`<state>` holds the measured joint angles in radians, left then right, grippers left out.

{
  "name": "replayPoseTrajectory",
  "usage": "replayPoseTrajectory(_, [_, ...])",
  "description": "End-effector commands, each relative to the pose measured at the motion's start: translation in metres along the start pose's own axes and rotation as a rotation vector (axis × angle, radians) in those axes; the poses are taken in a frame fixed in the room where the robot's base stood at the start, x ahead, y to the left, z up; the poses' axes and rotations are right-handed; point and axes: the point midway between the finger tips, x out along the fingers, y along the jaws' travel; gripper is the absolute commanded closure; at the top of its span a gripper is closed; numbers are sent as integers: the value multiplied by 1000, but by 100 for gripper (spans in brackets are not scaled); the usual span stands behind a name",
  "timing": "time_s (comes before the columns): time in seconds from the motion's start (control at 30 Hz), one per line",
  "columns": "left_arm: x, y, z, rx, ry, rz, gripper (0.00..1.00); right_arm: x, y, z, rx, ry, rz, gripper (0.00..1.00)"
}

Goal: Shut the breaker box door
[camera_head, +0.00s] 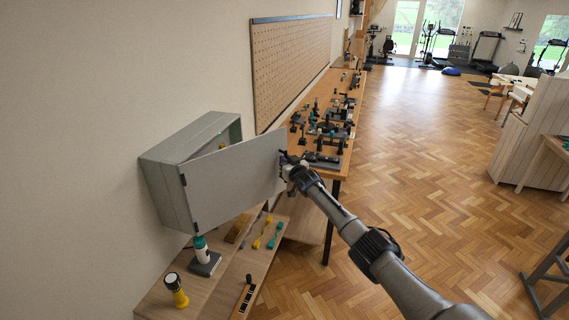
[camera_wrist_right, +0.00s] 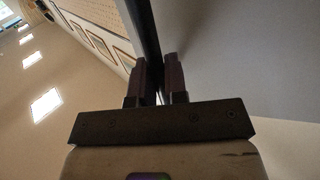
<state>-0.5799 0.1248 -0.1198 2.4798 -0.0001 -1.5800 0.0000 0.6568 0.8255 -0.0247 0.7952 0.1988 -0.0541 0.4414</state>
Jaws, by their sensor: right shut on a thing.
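The grey breaker box (camera_head: 170,178) is mounted on the wall at the left in the head view. Its flat grey door (camera_head: 235,176) stands open, swung out from the box towards the right, with dark hinges on its left edge. My right gripper (camera_head: 287,163) is at the door's free edge. In the right wrist view the two dark fingers (camera_wrist_right: 158,82) are shut on the edge of the door (camera_wrist_right: 225,60), one on each side. Part of the box interior shows above the door; the rest is hidden behind it. My left gripper is not in view.
Below the box, a wooden shelf (camera_head: 220,262) holds a yellow flashlight (camera_head: 175,290), a white and teal tool (camera_head: 203,254) and several small tools. A workbench (camera_head: 335,120) crowded with tools stands beyond the door, under a pegboard (camera_head: 290,62). Open parquet (camera_head: 430,150) lies to the right.

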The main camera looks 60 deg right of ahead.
Motion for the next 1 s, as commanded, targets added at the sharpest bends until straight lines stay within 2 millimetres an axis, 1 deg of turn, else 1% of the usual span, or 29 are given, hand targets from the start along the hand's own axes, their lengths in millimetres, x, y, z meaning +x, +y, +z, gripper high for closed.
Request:
replayPoseTrajectory(0.1, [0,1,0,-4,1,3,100,0,0,0,0,-2,1,100])
replayPoseTrajectory(0.13, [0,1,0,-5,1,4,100,0,0,1,0,-2,1,84])
replayPoseTrajectory(0.2, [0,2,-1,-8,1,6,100,0,0,1,0,-2,1,77])
replayPoseTrajectory(0.47, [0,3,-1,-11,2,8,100,-1,0,1,0,-1,0,77])
replayPoseTrajectory(0.63, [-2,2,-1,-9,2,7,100,-7,-2,1,0,-2,-3,77])
replayPoseTrajectory(0.77, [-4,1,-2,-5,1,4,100,-18,-2,2,0,-3,-4,77])
replayPoseTrajectory(1.0, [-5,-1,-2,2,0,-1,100,-50,-1,2,-1,-2,-2,77])
